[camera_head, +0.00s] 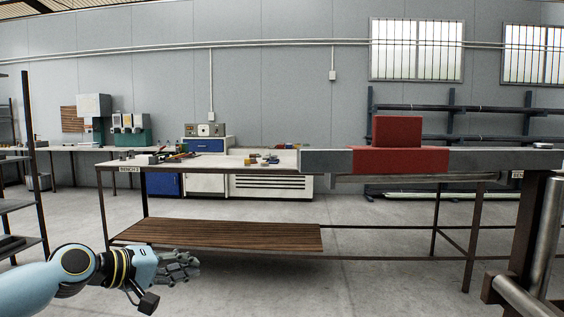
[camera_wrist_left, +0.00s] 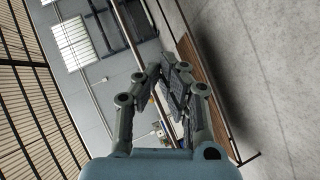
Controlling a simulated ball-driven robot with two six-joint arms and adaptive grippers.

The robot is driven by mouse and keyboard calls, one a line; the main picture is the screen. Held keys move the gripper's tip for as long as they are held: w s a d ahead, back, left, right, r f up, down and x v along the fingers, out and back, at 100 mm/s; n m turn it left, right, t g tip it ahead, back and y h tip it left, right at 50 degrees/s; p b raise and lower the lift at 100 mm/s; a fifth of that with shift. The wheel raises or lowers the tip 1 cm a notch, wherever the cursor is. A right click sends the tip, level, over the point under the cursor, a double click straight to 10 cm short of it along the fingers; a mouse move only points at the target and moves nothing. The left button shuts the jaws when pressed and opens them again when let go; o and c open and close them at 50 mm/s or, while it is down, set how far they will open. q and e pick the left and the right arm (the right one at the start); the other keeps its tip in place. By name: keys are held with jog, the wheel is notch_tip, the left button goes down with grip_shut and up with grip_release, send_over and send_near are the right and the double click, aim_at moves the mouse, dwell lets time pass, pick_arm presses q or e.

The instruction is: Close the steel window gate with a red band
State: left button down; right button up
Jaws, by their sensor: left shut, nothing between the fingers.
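A long grey steel bar (camera_head: 500,160) with a wide red band (camera_head: 400,161) runs level across the right side of the head view, in front of the bench. It matches the gate with a red band; I cannot tell how far it stands open. A red block (camera_head: 397,130) rises above the band. My left gripper (camera_head: 190,265) is at the lower left of the head view, shut and empty, well below and left of the bar and apart from it. Its fingers also show in the left wrist view (camera_wrist_left: 180,88). My right gripper is out of sight.
A workbench (camera_head: 215,160) with small parts on top and a wooden lower shelf (camera_head: 215,234) stands ahead. A dark post and a metal cylinder (camera_head: 549,235) are at the right edge. A dark rack (camera_head: 18,205) stands at the left edge. Bare floor (camera_head: 330,290) lies in front.

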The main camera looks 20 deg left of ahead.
pick_arm(q)
jog(key=s+d+r+m+h, duration=0.1)
jog(key=s+d+r+h, duration=0.2)
jog(key=r, duration=0.5)
jog(key=d+r+g+h, duration=0.1)
jog(key=d+r+h, duration=0.2)
jog(key=d+r, duration=0.4)
jog(key=s+d+r+m+h, duration=0.1)
jog(key=s+d+r+h, duration=0.15)
jog(key=r, duration=0.65)
jog(key=p+x, duration=0.3)
jog(key=x, duration=0.8)
jog(key=s, duration=0.2)
jog(key=s+d, duration=0.1)
jog(key=shift+s+d+r+p, duration=0.1)
jog(key=shift+s+d+p, duration=0.15)
jog(key=shift+s+p, duration=0.15)
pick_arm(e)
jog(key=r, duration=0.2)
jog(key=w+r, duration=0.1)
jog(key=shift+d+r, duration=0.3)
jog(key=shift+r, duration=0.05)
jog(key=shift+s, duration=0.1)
